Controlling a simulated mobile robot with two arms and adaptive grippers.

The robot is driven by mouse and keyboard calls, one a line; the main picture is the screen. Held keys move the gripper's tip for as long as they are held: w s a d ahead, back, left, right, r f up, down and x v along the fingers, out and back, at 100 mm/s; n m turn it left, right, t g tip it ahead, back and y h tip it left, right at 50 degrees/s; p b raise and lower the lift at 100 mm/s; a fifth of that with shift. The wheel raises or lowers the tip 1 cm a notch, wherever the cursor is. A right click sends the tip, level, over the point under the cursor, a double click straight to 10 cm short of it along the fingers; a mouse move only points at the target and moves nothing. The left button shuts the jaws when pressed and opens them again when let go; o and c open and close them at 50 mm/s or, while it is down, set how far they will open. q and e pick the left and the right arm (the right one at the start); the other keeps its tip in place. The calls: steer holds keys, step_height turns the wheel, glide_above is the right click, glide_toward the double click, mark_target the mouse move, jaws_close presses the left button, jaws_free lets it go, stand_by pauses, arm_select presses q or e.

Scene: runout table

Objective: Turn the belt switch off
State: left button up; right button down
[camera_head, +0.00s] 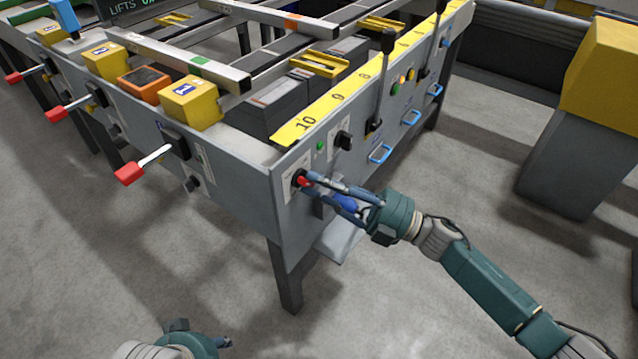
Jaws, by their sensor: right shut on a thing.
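A rotary switch with a black base and a red handle (301,180) sits on a pale plate at the near corner of the grey runout table's end panel. I take it as the belt switch; its label is too small to read. My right gripper (313,186) reaches it from the right, its fingertips shut on the red handle. The fingers hide part of the handle, so its exact angle is hard to tell. My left gripper (200,335) shows only partly at the bottom edge, away from the table, and its opening cannot be judged.
A second black knob (343,140) and a green light (320,146) are close above the switch. A black-knobbed lever (383,85) and blue handles (380,153) line the same panel. Red-tipped levers (130,174) stick out from the left side. The floor in front is clear.

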steer(key=shift+r, duration=0.1)
stand_by(0.3)
steer(key=c, duration=1.6)
jaws_free()
steer(key=shift+o, duration=0.2)
steer(key=shift+d, duration=0.1)
steer(key=v, duration=1.2)
